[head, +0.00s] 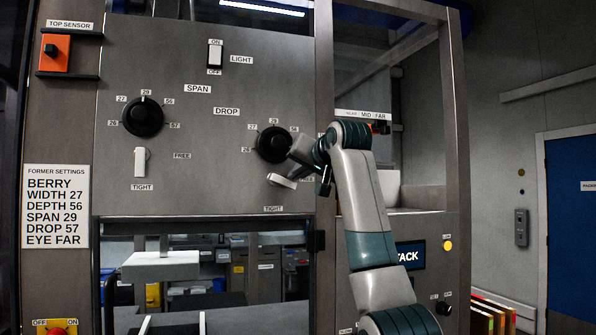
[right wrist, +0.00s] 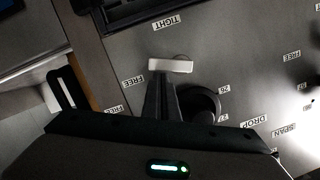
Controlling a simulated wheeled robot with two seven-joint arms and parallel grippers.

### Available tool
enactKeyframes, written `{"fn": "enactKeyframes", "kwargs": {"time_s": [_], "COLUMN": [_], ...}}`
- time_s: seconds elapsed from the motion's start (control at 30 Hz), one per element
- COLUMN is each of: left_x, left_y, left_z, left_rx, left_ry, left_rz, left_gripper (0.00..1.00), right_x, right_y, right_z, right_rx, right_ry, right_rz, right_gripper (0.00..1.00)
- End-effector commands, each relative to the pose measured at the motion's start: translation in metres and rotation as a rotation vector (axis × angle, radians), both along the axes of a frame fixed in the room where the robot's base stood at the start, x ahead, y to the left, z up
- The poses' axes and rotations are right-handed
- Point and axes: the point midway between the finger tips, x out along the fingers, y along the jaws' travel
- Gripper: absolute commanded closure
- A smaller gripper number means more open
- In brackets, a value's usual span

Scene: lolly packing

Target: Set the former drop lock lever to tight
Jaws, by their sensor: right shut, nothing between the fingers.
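The drop lock lever (head: 282,181) is a white bar below the black DROP dial (head: 273,145). It lies nearly level across its pivot, not pointing down at its TIGHT label (head: 273,209). In the right wrist view the lever (right wrist: 170,65) lies across, just beyond the fingertips, its longer end toward the side of the FREE label (right wrist: 133,81). My right gripper (head: 299,158) is shut and empty at the upper right of the lever; in the wrist view its fingertips (right wrist: 161,77) are very close to the lever. I cannot tell whether they touch. My left gripper is out of view.
The span lock lever (head: 140,162) hangs upright at left, above its TIGHT label. The former settings card (head: 56,206) is on the left post. A grey frame post (head: 325,240) stands right of the drop controls. The panel's middle is clear.

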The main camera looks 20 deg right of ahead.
Motion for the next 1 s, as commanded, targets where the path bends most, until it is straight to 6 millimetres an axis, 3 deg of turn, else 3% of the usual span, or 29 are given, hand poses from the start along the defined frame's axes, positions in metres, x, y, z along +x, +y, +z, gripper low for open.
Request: {"fn": "enactKeyframes", "kwargs": {"time_s": [0.7,0.93,1.0], "left_x": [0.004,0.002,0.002], "left_y": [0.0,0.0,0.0], "left_z": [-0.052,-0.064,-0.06], "left_rx": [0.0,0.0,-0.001], "left_ry": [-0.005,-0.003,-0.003], "left_rz": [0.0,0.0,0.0], "left_gripper": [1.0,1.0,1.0], "right_x": [0.003,0.003,0.003], "right_y": [0.004,0.009,0.008], "right_z": [-0.037,-0.044,-0.04], "right_rx": [0.685,0.893,0.883], "right_ry": [0.025,0.032,0.032], "right_rz": [0.004,0.003,0.002], "right_gripper": [1.0,1.0,1.0]}}
